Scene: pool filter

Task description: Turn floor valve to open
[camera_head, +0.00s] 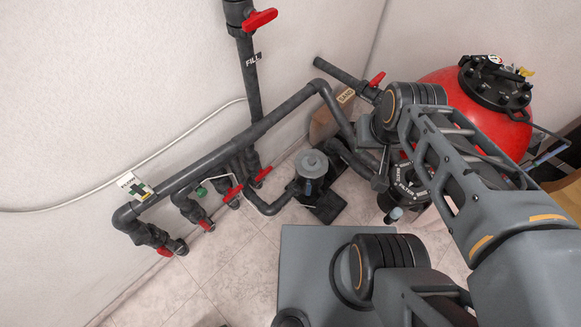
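Several valves with red handles sit low on the grey pipe manifold along the wall. The label (135,185) at the manifold's left end seems to read FLOOR, but the letters are small. Below it, the leftmost valve (165,251) has a red handle near the floor. More red handles follow to the right: one valve (207,224), another (233,193) and a third (263,175). I cannot tell from here which handle positions are open. My grey arm fills the right side, well away from these valves. My gripper does not show.
A grey pump (311,165) stands right of the valves. A red filter tank (495,125) with a black top stands behind my arm. A cardboard box (330,118) is by the wall. A vertical pipe has another red valve handle (260,19). Tiled floor (225,268) is clear before the manifold.

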